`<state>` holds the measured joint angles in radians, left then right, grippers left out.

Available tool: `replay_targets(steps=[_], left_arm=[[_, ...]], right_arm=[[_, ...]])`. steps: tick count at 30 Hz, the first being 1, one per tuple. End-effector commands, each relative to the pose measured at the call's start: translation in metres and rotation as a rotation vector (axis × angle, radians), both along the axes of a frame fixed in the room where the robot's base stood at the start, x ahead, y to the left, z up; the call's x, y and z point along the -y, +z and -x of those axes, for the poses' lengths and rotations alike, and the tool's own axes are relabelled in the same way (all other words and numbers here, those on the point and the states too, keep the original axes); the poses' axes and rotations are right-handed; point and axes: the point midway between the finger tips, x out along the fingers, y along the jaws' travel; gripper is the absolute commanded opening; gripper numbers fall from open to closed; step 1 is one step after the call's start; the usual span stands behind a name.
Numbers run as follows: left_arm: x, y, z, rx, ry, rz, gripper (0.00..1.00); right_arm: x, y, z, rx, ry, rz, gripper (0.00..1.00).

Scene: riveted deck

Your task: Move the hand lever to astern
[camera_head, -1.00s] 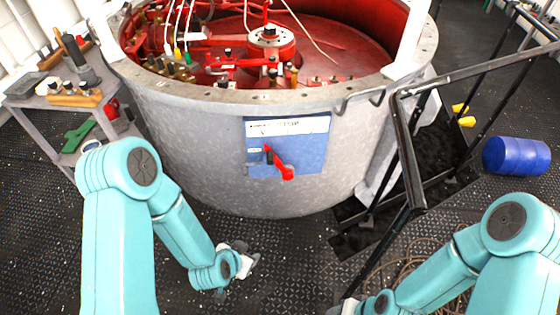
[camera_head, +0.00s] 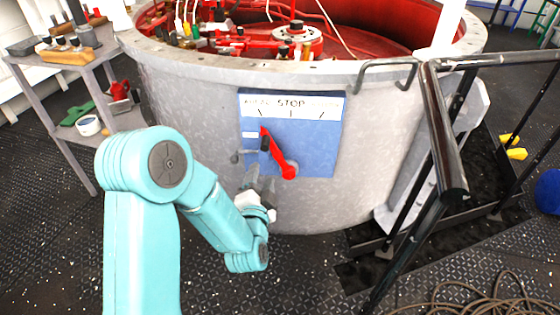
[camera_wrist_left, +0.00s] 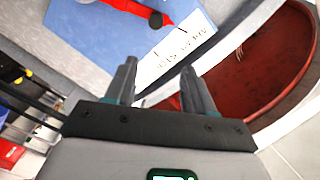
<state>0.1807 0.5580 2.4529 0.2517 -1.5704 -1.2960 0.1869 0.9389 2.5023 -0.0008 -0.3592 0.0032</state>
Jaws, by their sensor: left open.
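The red hand lever (camera_head: 275,152) is mounted on a blue panel (camera_head: 318,150) on the side of the big grey tub. It tilts up and left from its round hub, toward the AHEAD end of the label strip (camera_head: 290,104). STOP is at the middle; the right-hand word is hard to read. A black knob (camera_head: 265,144) sits near the lever's upper part. My left gripper (camera_head: 262,182) is open and empty, just below and left of the hub. In the left wrist view the lever (camera_wrist_left: 130,8) lies beyond my open fingers (camera_wrist_left: 160,75), apart from them. My right gripper is out of view.
The grey tub (camera_head: 190,100) has a red interior. A black railing (camera_head: 440,130) stands right of the panel. A shelf with tools (camera_head: 70,75) stands at the left. Coiled hose (camera_head: 480,305) lies on the deck at lower right.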

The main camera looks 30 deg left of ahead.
Motion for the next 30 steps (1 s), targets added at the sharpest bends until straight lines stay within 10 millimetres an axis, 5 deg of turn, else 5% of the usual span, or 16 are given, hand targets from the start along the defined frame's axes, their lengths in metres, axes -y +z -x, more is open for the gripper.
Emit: replay_targets(steps=[3, 11, 30], left_arm=[[-0.008, -0.02, 0.003, 0.02, 0.013, -0.003, 0.54], [-0.015, -0.028, -0.001, 0.028, 0.018, -0.004, 0.54], [-0.07, -0.028, -0.126, 0.029, 0.013, -0.003, 0.54]], right_arm=[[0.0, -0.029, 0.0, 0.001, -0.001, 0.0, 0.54], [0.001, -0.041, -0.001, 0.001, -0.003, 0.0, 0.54], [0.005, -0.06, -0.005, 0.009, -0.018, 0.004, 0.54]])
